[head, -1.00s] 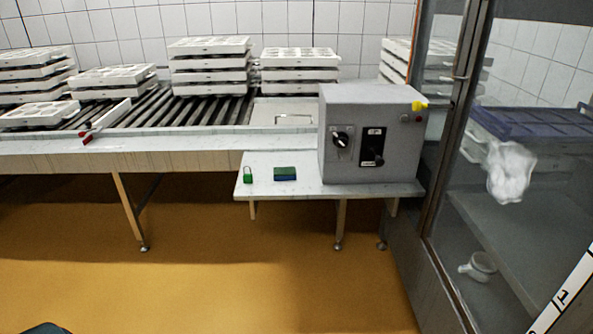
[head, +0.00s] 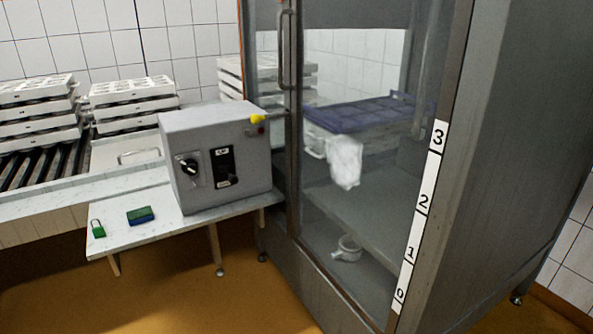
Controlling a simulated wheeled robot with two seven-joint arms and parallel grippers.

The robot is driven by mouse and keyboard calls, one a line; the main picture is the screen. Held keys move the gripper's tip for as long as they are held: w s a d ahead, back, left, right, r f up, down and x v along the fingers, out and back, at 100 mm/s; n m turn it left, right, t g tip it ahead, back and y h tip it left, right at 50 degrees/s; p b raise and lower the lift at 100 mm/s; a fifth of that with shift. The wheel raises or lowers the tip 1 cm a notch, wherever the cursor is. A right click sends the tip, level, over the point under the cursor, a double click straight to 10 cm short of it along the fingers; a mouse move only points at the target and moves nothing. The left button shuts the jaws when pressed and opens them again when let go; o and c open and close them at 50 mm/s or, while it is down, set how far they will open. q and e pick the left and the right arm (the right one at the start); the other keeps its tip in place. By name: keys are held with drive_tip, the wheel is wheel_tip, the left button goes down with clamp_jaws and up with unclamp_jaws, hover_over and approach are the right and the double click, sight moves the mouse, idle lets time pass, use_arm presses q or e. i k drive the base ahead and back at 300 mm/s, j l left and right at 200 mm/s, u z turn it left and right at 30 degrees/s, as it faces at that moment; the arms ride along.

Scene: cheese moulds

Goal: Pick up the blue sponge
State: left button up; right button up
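The blue sponge (head: 141,216) is a small flat block with a green top and blue side. It lies on the low marble-like side table (head: 127,237) in the head view, left of the grey control box. It stands clear of the things around it. Neither of my grippers is in view.
A green padlock (head: 97,229) sits left of the sponge. The grey control box (head: 221,156) stands right of it. A glass-doored cabinet (head: 330,225) is at the right. Stacked white moulds (head: 127,103) are on the roller conveyor. The yellow floor (head: 180,295) in front is open.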

sight(143, 214)
drive_tip(key=i+j+u, duration=0.15)
drive_tip(key=i+j, duration=0.25)
drive_tip(key=i+j+u, duration=0.15)
drive_tip(key=i+j, duration=0.25)
drive_tip(key=i+j+u, duration=0.15)
drive_tip(key=i+j, duration=0.15)
drive_tip(key=i, duration=0.25)
drive_tip(key=i+j+u, duration=0.15)
drive_tip(key=i, duration=0.35)
drive_tip(key=j, duration=0.1)
